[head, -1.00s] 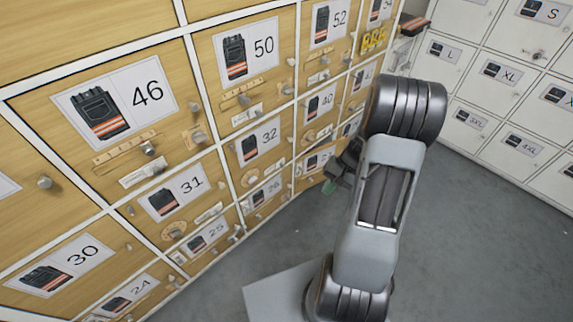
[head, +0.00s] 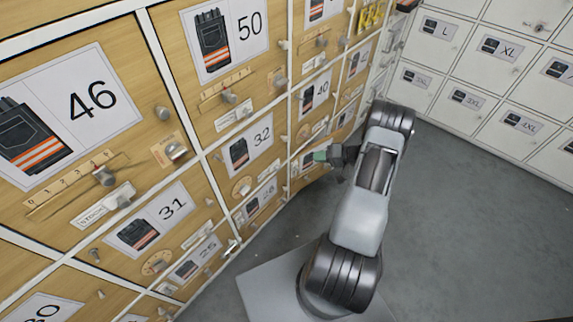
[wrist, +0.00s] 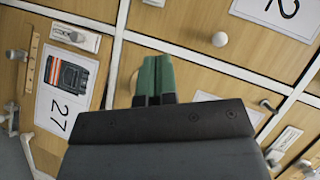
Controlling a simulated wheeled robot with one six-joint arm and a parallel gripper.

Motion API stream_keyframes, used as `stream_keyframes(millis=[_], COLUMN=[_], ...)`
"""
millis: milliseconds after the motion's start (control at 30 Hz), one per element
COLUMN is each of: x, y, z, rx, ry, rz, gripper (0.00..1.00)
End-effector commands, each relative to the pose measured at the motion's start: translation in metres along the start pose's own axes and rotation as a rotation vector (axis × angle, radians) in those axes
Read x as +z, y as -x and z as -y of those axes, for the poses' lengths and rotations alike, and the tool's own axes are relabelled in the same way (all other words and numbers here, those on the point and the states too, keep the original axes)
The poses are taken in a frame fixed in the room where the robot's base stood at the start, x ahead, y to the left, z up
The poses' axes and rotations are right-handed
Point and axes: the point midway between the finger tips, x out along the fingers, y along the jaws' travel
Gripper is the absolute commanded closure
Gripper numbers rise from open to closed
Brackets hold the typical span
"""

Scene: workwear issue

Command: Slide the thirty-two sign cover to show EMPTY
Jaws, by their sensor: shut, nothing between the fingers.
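The thirty-two door carries a card (head: 250,147) with a dark garment picture and "32", left of my gripper in the head view. Below the card are a round dial (head: 241,187) and a small white sign strip (head: 268,170); its wording is too small to read. My gripper (head: 320,156), with green fingertips, is to the right of that door, in front of the neighbouring door below 40. In the wrist view its fingers (wrist: 156,82) are together and empty, close to the wooden fronts. A card ending in "2" (wrist: 280,12) is cut off there; I cannot tell its full number.
In the wrist view a "27" card (wrist: 67,88) is at left and a pale round knob (wrist: 220,39) stands out above the fingers. Other doors have knobs and sliders, such as 46's slider (head: 103,175). White lockers (head: 480,75) line the right side. Grey floor is open at right.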

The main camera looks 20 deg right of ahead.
Motion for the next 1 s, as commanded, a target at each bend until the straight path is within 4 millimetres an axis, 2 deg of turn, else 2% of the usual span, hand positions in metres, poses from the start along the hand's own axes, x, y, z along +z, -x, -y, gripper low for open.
stream_keyframes(millis=[333,467,567,1000], x=[0.000,0.001,0.001,0.002], y=[0.000,-0.008,-0.021,-0.102], z=[0.000,-0.001,-0.001,-0.002], rx=[0.002,0.001,0.001,0.002], ry=[0.002,0.002,0.002,0.001], rz=[0.000,0.003,0.003,0.003], gripper=[1.00,1.00,1.00,1.00])
